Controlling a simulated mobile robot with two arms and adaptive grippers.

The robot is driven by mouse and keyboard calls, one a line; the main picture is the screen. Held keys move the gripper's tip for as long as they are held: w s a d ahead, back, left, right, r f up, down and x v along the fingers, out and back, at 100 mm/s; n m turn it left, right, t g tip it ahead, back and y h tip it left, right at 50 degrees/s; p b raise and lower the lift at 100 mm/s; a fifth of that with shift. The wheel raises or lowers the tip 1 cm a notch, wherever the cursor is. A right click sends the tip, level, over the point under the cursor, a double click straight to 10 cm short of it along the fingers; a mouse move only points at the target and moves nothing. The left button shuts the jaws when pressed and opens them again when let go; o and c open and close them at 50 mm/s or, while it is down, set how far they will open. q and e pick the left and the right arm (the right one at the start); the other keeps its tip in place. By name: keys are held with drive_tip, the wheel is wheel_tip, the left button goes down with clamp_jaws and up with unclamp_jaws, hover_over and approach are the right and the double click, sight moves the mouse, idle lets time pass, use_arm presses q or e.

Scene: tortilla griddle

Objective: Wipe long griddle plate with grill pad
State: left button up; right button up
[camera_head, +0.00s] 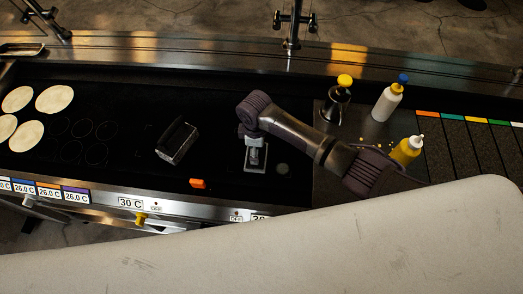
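The long black griddle plate (115,100) stretches across the left and middle of the head view. A dark block with a raised handle and a grey side, probably the grill pad (177,142), sits tilted on the plate near its middle. My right arm comes in from the right, and my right gripper (255,158) points down at the plate, to the right of this block and apart from it. A small grey rectangular shape shows at the gripper's fingers; I cannot tell whether it is part of the gripper or something held. My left gripper is not in view.
Several pale tortillas (54,98) lie at the plate's left end. A small orange piece (198,183) is at the front edge. A yellow bottle (406,150), a white bottle (386,103) and a dark yellow-topped bottle (339,103) stand right, close to my arm.

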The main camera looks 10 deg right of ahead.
drive_tip(key=shift+s+d, duration=0.25)
drive_tip(key=shift+d, duration=0.55)
drive_tip(key=shift+s+d, duration=0.2)
drive_tip(key=shift+d, duration=0.6)
drive_tip(key=shift+s+d, duration=0.25)
drive_tip(key=shift+d, duration=0.55)
drive_tip(key=shift+s+d, duration=0.25)
drive_tip(key=shift+d, duration=0.5)
drive_tip(key=shift+s+d, duration=0.2)
drive_tip(key=shift+d, duration=0.55)
drive_tip(key=o, duration=1)
drive_tip(key=shift+f, duration=0.1)
drive_tip(key=shift+a+f+b, duration=0.1)
drive_tip(key=shift+f+b, duration=0.2)
drive_tip(key=shift+f, duration=0.35)
drive_tip(key=shift+c, duration=0.5)
